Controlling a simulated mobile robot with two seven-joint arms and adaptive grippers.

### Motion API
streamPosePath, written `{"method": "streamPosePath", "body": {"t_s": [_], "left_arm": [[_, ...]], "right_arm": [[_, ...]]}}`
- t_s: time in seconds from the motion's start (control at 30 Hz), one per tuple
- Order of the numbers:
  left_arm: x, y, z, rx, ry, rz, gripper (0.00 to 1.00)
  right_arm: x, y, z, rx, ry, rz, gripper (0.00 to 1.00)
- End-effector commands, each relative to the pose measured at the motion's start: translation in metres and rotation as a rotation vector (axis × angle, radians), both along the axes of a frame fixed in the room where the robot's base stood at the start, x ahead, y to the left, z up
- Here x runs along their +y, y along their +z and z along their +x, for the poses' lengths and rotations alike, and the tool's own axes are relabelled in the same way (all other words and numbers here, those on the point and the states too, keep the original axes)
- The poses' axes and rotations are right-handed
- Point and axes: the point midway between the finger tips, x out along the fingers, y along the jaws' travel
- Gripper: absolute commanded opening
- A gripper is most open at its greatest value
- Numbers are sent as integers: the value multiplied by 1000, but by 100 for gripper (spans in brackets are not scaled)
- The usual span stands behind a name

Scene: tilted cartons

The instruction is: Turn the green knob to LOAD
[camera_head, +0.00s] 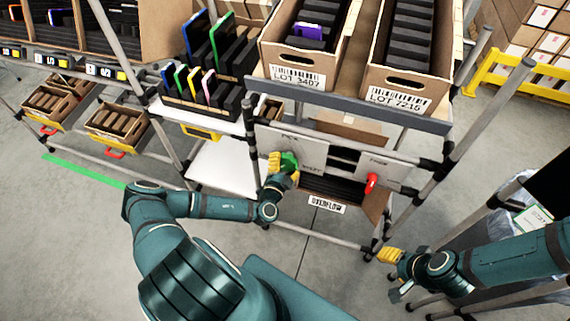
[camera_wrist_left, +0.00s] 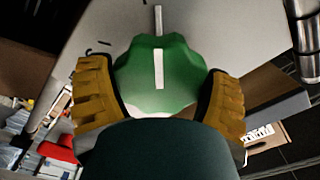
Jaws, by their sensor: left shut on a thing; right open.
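The green knob (camera_head: 289,162) sits on a pale grey panel (camera_head: 310,141) on the front of the rack. In the left wrist view the knob (camera_wrist_left: 160,77) is round and scalloped, with a white mark in line with a pale line on the panel above it. My left gripper (camera_head: 281,164) is shut on the knob, with one yellow finger on each side. The panel lettering is partly hidden and too small to read surely. My right gripper (camera_head: 391,257) is open and empty, low at the right, apart from the rack.
A red handle (camera_head: 371,182) is on a second panel (camera_head: 385,166) to the right. Cartons labelled LOT 3407 (camera_head: 298,77) and LOT 7216 (camera_head: 398,98) stand tilted above. Rack posts flank the panels. A bin with a clear liner (camera_head: 505,235) stands at the right.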

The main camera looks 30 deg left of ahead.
Motion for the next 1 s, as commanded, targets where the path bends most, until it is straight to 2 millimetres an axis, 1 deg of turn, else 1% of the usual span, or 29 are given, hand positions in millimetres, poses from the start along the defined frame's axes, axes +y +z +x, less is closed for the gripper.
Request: {"method": "streamPosePath", "body": {"t_s": [0.2,0.4,0.97,1.0], "left_arm": [[0,0,0,-29,0,-123,45],[0,0,0,-46,0,-183,45],[0,0,0,-51,0,-208,45],[0,0,0,-51,0,-208,97]], "right_arm": [[0,-3,0,0,0,-1,53],[0,-4,0,0,0,-1,53],[0,-5,0,0,0,-1,53],[0,-5,0,0,0,-1,53]]}}
